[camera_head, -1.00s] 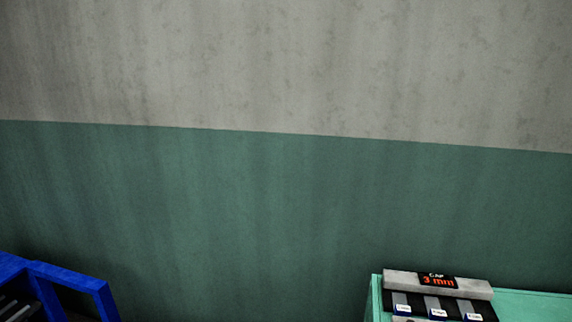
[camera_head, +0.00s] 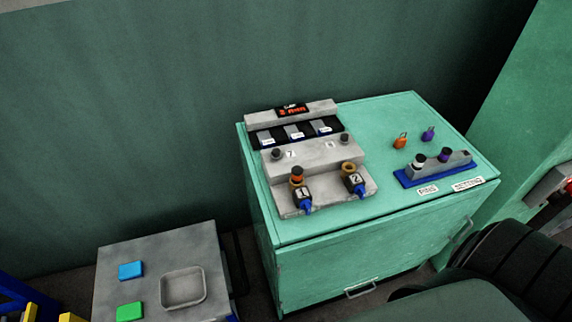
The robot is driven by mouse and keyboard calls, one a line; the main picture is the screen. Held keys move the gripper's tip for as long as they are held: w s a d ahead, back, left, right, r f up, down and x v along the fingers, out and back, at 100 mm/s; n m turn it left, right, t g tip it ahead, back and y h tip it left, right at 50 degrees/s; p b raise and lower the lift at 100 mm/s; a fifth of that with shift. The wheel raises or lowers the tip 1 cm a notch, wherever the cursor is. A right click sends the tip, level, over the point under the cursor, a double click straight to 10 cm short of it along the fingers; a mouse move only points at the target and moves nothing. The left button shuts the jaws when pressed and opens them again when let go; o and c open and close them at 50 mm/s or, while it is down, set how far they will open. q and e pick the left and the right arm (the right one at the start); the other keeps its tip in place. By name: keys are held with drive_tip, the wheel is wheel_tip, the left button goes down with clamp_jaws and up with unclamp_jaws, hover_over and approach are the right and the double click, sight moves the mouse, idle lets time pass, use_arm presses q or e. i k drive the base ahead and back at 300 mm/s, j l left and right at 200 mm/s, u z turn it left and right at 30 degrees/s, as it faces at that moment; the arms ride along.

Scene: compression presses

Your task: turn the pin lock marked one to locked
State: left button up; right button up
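The pin lock marked 1 (camera_head: 302,195) sits at the front left of the grey press unit (camera_head: 325,156) on the green cabinet. It is a dark block with a white label, a blue lever pointing toward the front, and an orange pin with a dark top standing at its back. The pin lock marked 2 (camera_head: 355,183) stands to its right, with a similar blue lever and a brass-coloured opening without a visible pin. Whether either lever stands at locked cannot be read at this size. Neither gripper shows; a dark part of my own body fills the lower right.
The green cabinet (camera_head: 350,249) carries a blue-based pin rack (camera_head: 432,167) at right, with orange and purple padlock-like pieces (camera_head: 400,141) behind it. A grey table (camera_head: 140,252) at lower left holds blue and green blocks and a shallow tray. A wall stands behind.

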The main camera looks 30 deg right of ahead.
sight(306, 205)
drive_tip(key=z, duration=1.2)
